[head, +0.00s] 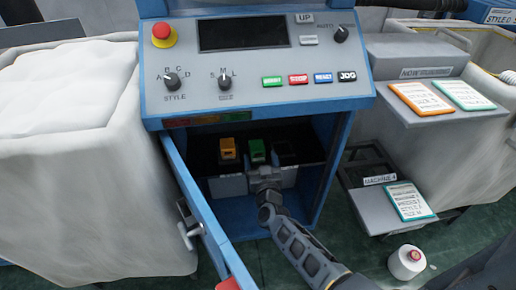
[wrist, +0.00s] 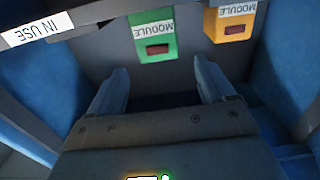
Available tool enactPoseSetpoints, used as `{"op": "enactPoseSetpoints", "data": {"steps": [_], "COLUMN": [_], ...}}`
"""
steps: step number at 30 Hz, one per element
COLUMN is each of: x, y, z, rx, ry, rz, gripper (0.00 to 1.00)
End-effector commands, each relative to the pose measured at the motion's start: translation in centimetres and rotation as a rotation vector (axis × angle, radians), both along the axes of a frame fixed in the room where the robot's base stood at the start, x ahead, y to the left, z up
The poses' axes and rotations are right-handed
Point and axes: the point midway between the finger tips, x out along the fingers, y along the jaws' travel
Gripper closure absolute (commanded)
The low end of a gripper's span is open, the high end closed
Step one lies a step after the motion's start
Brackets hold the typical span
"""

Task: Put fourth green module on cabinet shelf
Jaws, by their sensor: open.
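A green module (head: 257,150) sits on the dark shelf (head: 311,156) inside the open blue cabinet. An orange module (head: 228,149) sits to its left. In the wrist view the green module (wrist: 153,36) and the orange module (wrist: 235,22) appear upside down at the top, with MODULE labels. My gripper (head: 262,174) is inside the cabinet opening, just in front of and below the green module in the head view. In the wrist view my gripper (wrist: 160,70) has its fingers apart with nothing between them, and the green module lies beyond the tips, apparently apart from them.
The cabinet door (head: 208,220) hangs open on the left. A dark slot (head: 285,152) is right of the green module. The control panel (head: 250,60) overhangs the opening. A roll (head: 406,262) stands on the floor at right.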

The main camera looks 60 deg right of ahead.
Motion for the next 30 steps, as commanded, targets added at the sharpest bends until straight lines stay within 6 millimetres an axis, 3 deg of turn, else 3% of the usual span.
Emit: {"op": "enactPoseSetpoints", "data": {"steps": [7, 17, 19, 23, 30], "x": [-2.5, -3.2, -3.4, -4.9, -11.6], "y": [2.9, 3.8, 4.7, 9.1, 19.9], "z": [0.0, 0.0, 0.0, 0.3, 3.5], "rx": [0.001, 0.0, 0.005, 0.028, 0.085], "ry": [0.002, 0.0, 0.0, -0.006, 0.003], "rz": [0.001, 0.003, 0.017, 0.089, 0.312], "gripper": [0.17, 0.17, 0.17, 0.17, 0.17]}}
